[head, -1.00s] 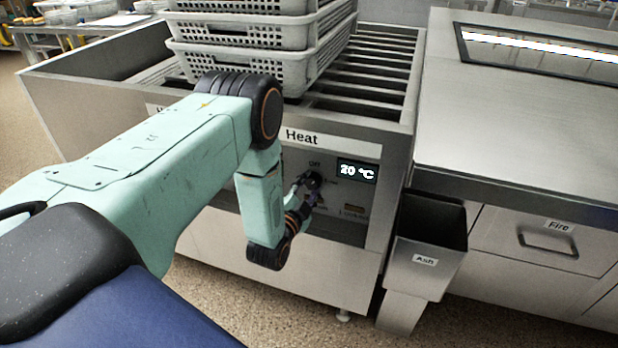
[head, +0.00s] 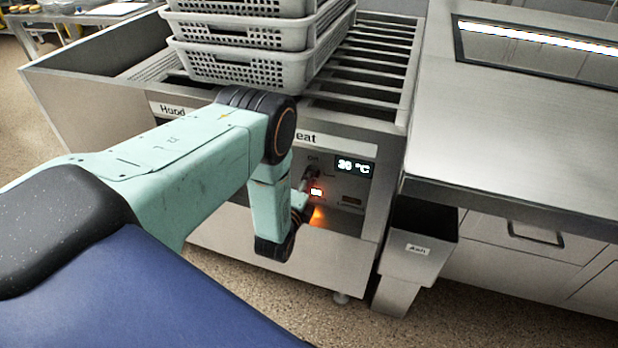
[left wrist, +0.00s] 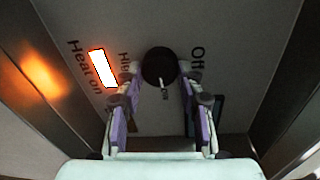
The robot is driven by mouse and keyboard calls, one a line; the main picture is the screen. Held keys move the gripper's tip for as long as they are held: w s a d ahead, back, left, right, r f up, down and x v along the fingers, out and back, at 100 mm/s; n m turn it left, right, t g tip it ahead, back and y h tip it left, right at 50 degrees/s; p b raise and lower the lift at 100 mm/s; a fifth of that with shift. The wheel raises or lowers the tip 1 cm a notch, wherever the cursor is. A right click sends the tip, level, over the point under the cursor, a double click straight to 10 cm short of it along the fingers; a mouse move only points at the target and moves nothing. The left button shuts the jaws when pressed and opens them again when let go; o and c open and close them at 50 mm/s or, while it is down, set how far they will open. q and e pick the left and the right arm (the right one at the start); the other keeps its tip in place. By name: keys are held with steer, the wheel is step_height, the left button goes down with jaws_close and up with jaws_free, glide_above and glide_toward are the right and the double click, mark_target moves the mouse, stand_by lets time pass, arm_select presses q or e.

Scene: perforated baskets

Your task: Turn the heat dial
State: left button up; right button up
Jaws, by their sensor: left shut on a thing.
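The heat dial is a round black knob (left wrist: 159,64) on the grey front panel, seen in the left wrist view between "High" on the left and "Off" on the right. My left gripper (left wrist: 159,70) has its fingertips at both sides of the knob and is shut on it. In the head view the left gripper (head: 304,184) is at the panel, partly hidden by my wrist. A "Heat on" lamp (left wrist: 103,68) glows white-orange and also shows in the head view (head: 316,192). The display (head: 354,167) is lit in °C; its first digit is blurred. My right gripper is not in view.
Stacked grey perforated baskets (head: 243,65) stand on the slatted rack above the panel. An "Ash" bin (head: 419,252) hangs to the right, beside a steel counter (head: 520,130) with drawers. The floor in front is clear.

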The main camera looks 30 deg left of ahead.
arm_select(q)
steer(key=shift+m, duration=0.4)
steer(key=o, duration=1.2)
steer(key=shift+c, duration=0.2)
steer(key=shift+s, duration=0.1)
steer(key=v, duration=1.1)
steer(key=shift+s, duration=0.4)
steer(key=shift+d+r, duration=0.15)
